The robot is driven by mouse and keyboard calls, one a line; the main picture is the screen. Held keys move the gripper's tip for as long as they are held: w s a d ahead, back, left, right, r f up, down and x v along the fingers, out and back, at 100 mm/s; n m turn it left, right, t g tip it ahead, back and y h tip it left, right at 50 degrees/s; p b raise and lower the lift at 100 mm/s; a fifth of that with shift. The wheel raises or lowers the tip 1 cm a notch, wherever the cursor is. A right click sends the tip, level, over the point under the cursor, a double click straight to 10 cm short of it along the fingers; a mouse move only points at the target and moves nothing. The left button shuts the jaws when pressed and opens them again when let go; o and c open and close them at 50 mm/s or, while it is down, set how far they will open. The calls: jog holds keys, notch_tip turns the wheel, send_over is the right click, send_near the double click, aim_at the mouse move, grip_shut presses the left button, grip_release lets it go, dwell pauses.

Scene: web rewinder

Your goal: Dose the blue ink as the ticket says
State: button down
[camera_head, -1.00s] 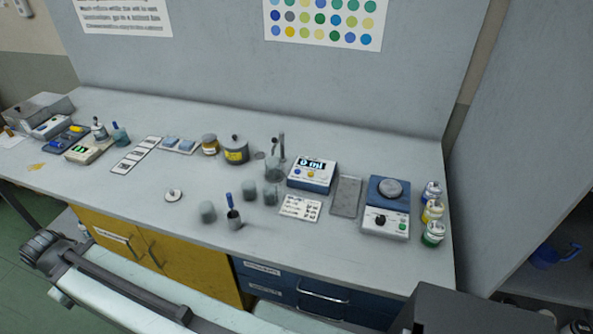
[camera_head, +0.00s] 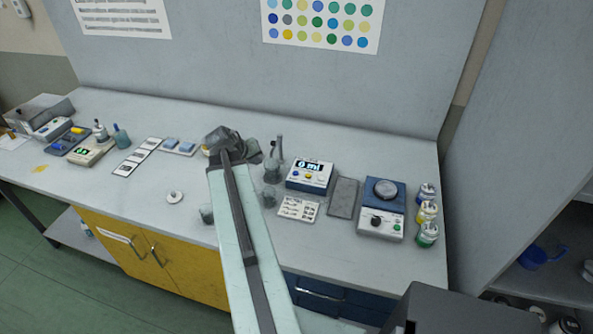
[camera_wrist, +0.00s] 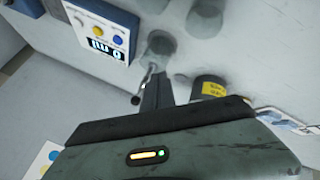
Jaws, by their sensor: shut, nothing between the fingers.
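The blue-marked ink bottle (camera_head: 427,193) stands at the right end of the bench, behind the yellow-marked bottle (camera_head: 427,211) and the green-marked bottle (camera_head: 427,235). The dosing unit (camera_head: 310,177) reads 0 ml; its display also shows upside down in the wrist view (camera_wrist: 98,44). A glass beaker (camera_head: 272,172) stands left of it, by a thin upright post (camera_head: 280,147). A printed white card (camera_head: 298,209), perhaps the ticket, lies in front; its text is unreadable. My gripper (camera_wrist: 155,88) is shut and empty above the bench, with the beaker (camera_wrist: 158,48) beyond its fingertips.
A hotplate-like device (camera_head: 382,212) and a grey tray (camera_head: 343,197) stand left of the bottles. A yellow-labelled tin (camera_wrist: 210,87) is close beside my fingers. Grey cups (camera_head: 269,197) stand in front of the beaker.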

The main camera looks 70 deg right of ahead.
notch_tip(320, 180, up, 3)
jog(key=m+g+h, duration=0.1)
jog(key=m+g, duration=0.1)
send_over(294, 174)
jog(key=shift+d, duration=0.1)
jog(key=shift+f, duration=0.1)
notch_tip(294, 174, down, 9)
jog(key=b, duration=0.8)
dwell(1.0)
jog(key=shift+f+b, duration=0.25)
jog(key=shift+b, duration=0.3)
